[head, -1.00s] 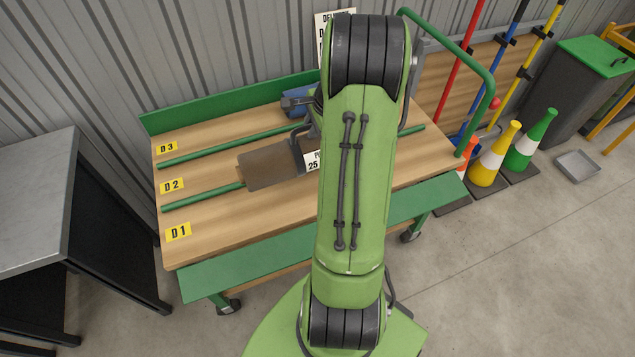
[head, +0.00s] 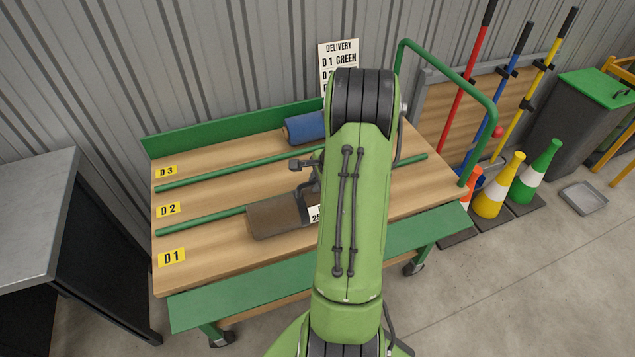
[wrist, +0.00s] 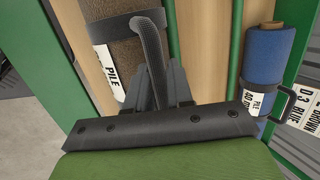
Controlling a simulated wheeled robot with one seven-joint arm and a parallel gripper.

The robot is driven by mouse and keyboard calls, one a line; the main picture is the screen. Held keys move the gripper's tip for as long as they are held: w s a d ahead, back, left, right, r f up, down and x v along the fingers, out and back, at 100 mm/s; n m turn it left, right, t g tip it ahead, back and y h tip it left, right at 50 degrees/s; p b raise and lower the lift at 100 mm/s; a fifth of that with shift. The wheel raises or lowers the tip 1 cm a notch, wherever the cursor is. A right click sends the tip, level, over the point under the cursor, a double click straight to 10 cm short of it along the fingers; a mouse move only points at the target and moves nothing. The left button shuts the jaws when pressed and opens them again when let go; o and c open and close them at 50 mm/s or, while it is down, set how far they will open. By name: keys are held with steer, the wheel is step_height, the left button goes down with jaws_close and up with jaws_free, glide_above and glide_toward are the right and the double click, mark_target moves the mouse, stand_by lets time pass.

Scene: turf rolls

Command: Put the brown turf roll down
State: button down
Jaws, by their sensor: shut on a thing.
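The brown turf roll (head: 275,217) lies across the view in the front lane, marked D 1, on or just above the wood. I cannot tell whether it touches the deck. My gripper (head: 306,192) is shut on it, and my arm hides its right end. The cart deck (head: 205,245) has lanes marked D 1, D 2 and D 3.
A blue roll (head: 305,127) lies in the back lane, D 3. A delivery sign (head: 338,58), partly hidden, stands behind the cart. The D 2 lane looks empty where visible. Cones (head: 497,190) and long-handled tools stand at the right; a grey-topped table (head: 35,210) is at the left.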

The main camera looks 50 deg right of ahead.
steer(key=shift+r, duration=0.1)
steer(key=c, duration=1)
jaws_free()
